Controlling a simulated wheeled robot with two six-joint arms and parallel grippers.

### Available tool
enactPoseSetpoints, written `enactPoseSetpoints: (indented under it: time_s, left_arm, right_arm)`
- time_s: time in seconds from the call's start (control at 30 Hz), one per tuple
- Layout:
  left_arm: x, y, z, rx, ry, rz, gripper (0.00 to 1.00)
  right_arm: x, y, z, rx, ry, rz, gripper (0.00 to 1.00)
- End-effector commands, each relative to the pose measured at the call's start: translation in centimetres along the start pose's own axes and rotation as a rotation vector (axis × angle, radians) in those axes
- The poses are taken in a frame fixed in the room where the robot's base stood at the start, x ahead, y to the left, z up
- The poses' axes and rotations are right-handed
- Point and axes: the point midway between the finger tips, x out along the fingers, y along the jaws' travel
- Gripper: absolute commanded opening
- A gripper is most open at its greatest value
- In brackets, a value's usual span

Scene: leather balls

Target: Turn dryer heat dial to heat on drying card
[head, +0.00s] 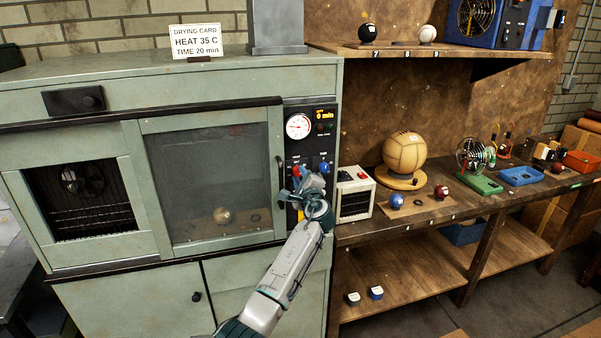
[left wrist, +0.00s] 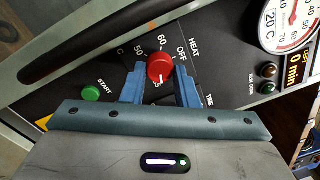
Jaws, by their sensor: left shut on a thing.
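The drying card (head: 195,41) stands on top of the green dryer (head: 80,85) and reads HEAT 35 C, TIME 20 min. The dryer's control panel (head: 311,146) is right of its glass door. My left gripper (head: 304,180) is at this panel. In the left wrist view, its blue fingers (left wrist: 161,86) are shut on the red heat dial (left wrist: 161,67), one on each side. Labels 50, 60, OFF and HEAT show around the dial; the fingers hide part of the scale, and I cannot read the setting surely. My right gripper is not in view.
A blue knob (head: 324,167) is right of the heat dial. A green START button (left wrist: 91,93) and a round gauge (head: 298,126) share the panel; the display reads 0 min. A ball (head: 223,215) is behind the closed door. A workbench (head: 440,211) with balls stands right.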

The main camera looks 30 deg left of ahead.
Motion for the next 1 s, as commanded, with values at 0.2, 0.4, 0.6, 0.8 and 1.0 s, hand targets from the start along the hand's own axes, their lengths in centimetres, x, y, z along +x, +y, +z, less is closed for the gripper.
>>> enactPoseSetpoints:
  time_s: [0.2, 0.4, 0.6, 0.8, 1.0]
  left_arm:
    - [0.0, -0.1, 0.1, 0.127, 0.008, -0.001, 0.04]
    - [0.0, -0.1, 0.1, 0.192, 0.012, -0.002, 0.04]
    - [0.0, 0.0, 0.0, 0.217, 0.014, -0.002, 0.04]
    - [0.0, 0.1, 0.0, 0.22, 0.014, -0.003, 0.04]
    - [0.0, 0.1, 0.0, 0.219, 0.014, -0.002, 0.33]
  right_arm:
    - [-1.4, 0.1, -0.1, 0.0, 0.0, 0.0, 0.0]
    - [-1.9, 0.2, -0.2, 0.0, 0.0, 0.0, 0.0]
    - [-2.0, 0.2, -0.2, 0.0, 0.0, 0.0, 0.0]
    - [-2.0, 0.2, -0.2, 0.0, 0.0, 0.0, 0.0]
    - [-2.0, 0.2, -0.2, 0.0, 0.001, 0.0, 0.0]
